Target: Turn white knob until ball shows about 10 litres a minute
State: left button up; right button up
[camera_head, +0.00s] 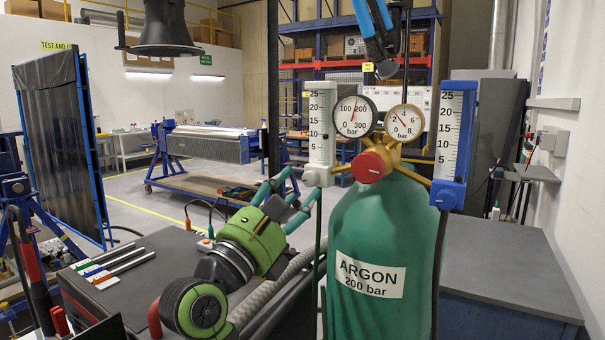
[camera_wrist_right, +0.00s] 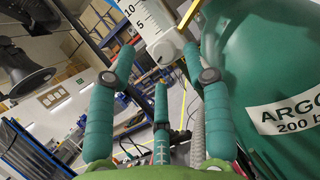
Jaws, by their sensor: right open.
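The white flowmeter (camera_head: 321,125) has a scale from 5 to 25 and stands left of the gauges on the green argon cylinder (camera_head: 385,235). In the right wrist view the knob (camera_wrist_right: 163,50) lies ahead, between the fingertips. My right gripper (camera_head: 298,188), green with teal fingers, is open just below and left of the knob. I cannot tell whether a finger touches it. The right wrist view shows its three spread fingers (camera_wrist_right: 160,66). My left gripper is not in view.
A blue flowmeter (camera_head: 453,135) stands right of the two round gauges (camera_head: 355,116). A red knob (camera_head: 370,165) is on the brass regulator, close to the white flowmeter. A dark bench (camera_head: 510,260) is at right. A hose (camera_head: 275,285) runs below my right gripper.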

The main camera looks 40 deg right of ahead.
aim_at(308, 178)
jog(key=x, duration=0.3)
jog(key=shift+d+f+p, duration=0.1)
jog(key=shift+f+p, duration=0.15)
jog(key=shift+p, duration=0.1)
jog(key=shift+d, duration=0.25)
jog(key=shift+a, duration=0.15)
grip_shut()
jog(key=shift+s+r+n+t+p, duration=0.1)
jog(key=shift+r+n+t+p, duration=0.1)
jog(key=shift+n+t+p, duration=1.1)
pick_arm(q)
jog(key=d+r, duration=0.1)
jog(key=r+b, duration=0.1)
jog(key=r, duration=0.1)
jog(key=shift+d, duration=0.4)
pick_arm(e)
jog(key=shift+n+g, duration=0.3)
jog(key=shift+n, duration=0.2)
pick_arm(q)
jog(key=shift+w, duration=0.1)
